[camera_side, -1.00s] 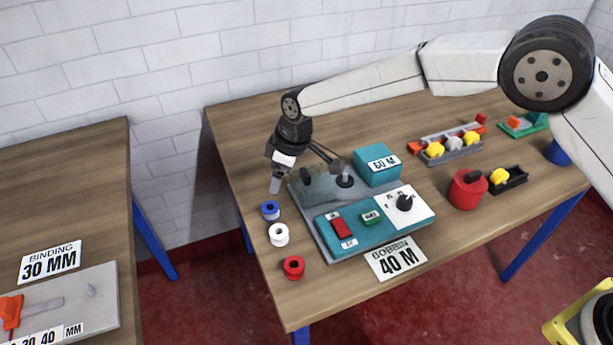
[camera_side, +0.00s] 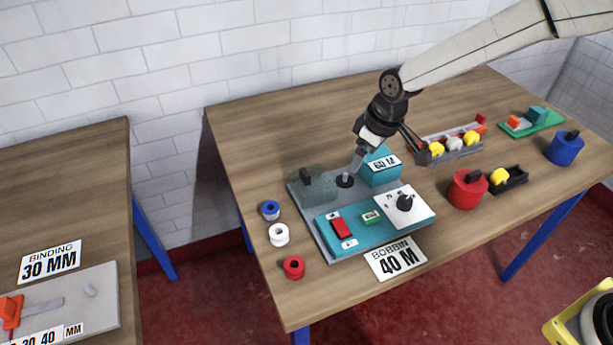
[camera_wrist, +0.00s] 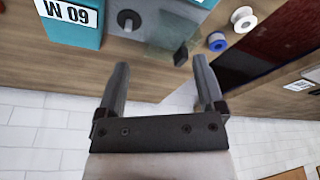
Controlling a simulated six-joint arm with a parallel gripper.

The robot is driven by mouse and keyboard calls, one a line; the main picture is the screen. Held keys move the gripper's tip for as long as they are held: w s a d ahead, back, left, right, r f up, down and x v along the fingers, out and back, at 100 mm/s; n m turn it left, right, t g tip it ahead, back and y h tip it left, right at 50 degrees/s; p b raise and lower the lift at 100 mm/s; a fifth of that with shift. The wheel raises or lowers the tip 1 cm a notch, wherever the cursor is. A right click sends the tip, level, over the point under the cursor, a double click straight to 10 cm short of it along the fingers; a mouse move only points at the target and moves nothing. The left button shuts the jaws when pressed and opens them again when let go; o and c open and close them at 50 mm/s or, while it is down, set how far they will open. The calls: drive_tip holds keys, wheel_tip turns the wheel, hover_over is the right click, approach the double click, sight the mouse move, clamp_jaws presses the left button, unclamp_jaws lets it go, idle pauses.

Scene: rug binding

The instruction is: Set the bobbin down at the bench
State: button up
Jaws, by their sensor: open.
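A blue bobbin (camera_side: 270,210), a white bobbin (camera_side: 278,235) and a red bobbin (camera_side: 293,267) rest in a row on the wooden bench (camera_side: 262,140), left of the teal winder (camera_side: 385,233). The blue bobbin (camera_wrist: 217,41) and white bobbin (camera_wrist: 243,18) also show in the wrist view; the red one does not. My gripper (camera_side: 390,158) is open and empty above the winder's back, by the teal 60 M box (camera_side: 377,168). In the wrist view my gripper's (camera_wrist: 160,70) fingers are spread with nothing between them. The spindle (camera_wrist: 128,20) lies beyond them.
A clear guard with a dark knob (camera_side: 306,176) stands beside the spindle. A red pot (camera_side: 467,190), black tray (camera_side: 508,181), grey rack of yellow and white pieces (camera_side: 453,150) and blue pot (camera_side: 565,148) stand to the right. The back left of the bench is clear.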

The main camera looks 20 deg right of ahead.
drive_tip(key=s+d+m+h, duration=0.1)
drive_tip(key=s+d+m, duration=0.5)
drive_tip(key=s+d, duration=0.9)
drive_tip(key=s, duration=0.4)
drive_tip(key=shift+s+r, duration=0.15)
drive_tip(key=shift+s, duration=0.05)
